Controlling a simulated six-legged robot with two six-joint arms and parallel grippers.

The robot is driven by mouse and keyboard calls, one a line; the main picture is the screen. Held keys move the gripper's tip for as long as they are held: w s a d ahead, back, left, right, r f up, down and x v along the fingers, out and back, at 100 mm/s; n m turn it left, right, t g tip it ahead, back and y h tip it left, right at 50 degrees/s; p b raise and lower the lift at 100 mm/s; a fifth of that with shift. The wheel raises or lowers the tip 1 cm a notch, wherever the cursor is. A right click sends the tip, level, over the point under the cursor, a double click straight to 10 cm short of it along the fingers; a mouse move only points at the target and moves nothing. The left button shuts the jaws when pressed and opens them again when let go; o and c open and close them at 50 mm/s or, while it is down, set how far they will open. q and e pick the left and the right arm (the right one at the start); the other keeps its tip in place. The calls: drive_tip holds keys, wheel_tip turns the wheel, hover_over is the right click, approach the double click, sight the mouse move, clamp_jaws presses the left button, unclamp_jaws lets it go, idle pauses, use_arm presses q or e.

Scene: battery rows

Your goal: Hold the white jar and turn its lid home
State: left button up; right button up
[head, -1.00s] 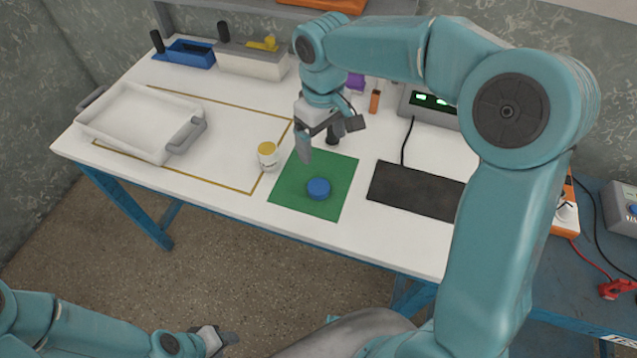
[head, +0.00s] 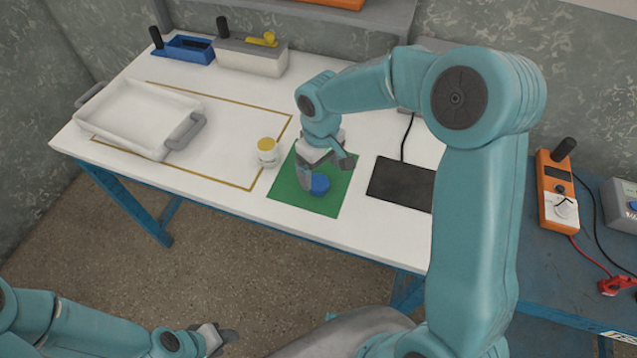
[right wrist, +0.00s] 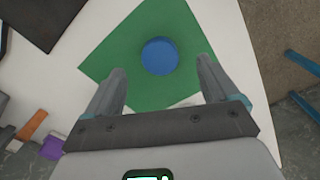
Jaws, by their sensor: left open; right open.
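The white jar (head: 267,158) stands upright on the table just left of the green mat, with a yellow top and a yellow mark on its side. A round blue lid (head: 320,185) lies flat on the green mat; it also shows in the right wrist view (right wrist: 160,56). My right gripper (head: 313,182) points down over the mat at the blue lid, open; in the right wrist view (right wrist: 160,68) the lid shows between and beyond its fingertips. I cannot tell if they touch it. My left gripper (head: 222,338) is open and empty, low in front of the table, away from the jar.
The green mat (head: 300,199) has a dark pad (head: 401,184) to its right. A white tray (head: 130,143) with grey handles stands at left. A blue bin (head: 186,50) and a pale box (head: 250,62) stand behind. An orange meter (head: 557,195) is on the blue side table.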

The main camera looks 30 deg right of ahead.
sight(319, 183)
drive_tip(key=shift+w+f, duration=0.1)
drive_tip(key=f, duration=0.5)
drive_tip(key=shift+w+p, duration=0.35)
drive_tip(key=shift+p, duration=0.05)
drive_tip(key=shift+s, duration=0.1)
drive_tip(key=c, duration=1.1)
